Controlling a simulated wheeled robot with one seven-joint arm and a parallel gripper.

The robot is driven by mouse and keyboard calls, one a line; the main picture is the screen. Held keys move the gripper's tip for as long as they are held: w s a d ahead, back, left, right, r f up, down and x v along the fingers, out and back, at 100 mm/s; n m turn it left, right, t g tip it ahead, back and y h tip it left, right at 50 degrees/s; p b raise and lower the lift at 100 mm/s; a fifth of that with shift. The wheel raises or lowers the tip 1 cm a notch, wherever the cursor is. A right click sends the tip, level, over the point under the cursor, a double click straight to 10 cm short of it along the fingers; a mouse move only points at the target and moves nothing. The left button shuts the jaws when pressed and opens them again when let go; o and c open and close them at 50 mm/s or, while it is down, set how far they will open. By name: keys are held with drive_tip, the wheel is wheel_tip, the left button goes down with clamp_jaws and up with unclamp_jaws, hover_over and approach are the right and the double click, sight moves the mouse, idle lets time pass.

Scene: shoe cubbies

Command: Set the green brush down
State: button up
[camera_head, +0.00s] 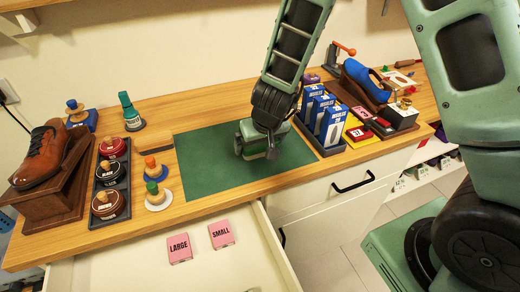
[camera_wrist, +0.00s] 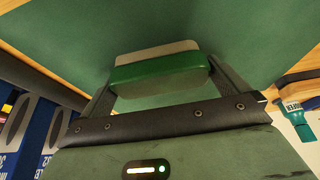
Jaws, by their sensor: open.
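The green brush (camera_wrist: 158,72) shows in the wrist view as a green block with a beige-grey strip along its far side. It is between the two fingers of my gripper (camera_wrist: 166,88), over the green mat. The fingers are open, one at each end of the brush; I cannot tell whether either touches it. In the head view my gripper (camera_head: 257,152) is low over the middle of the green mat (camera_head: 205,168), and the brush is largely hidden by it. Whether the brush rests fully on the mat is hard to tell.
Blue insole boxes (camera_head: 331,125) stand in a dark tray just right of the mat. Left are knobbed daubers (camera_head: 157,197), a tray of polish tins (camera_head: 108,204) and a brown shoe (camera_head: 42,155). An open drawer holds pink boxes (camera_head: 179,248). The mat's left part is clear.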

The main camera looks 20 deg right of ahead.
drive_tip(key=c, duration=0.7)
drive_tip(key=shift+r, duration=0.1)
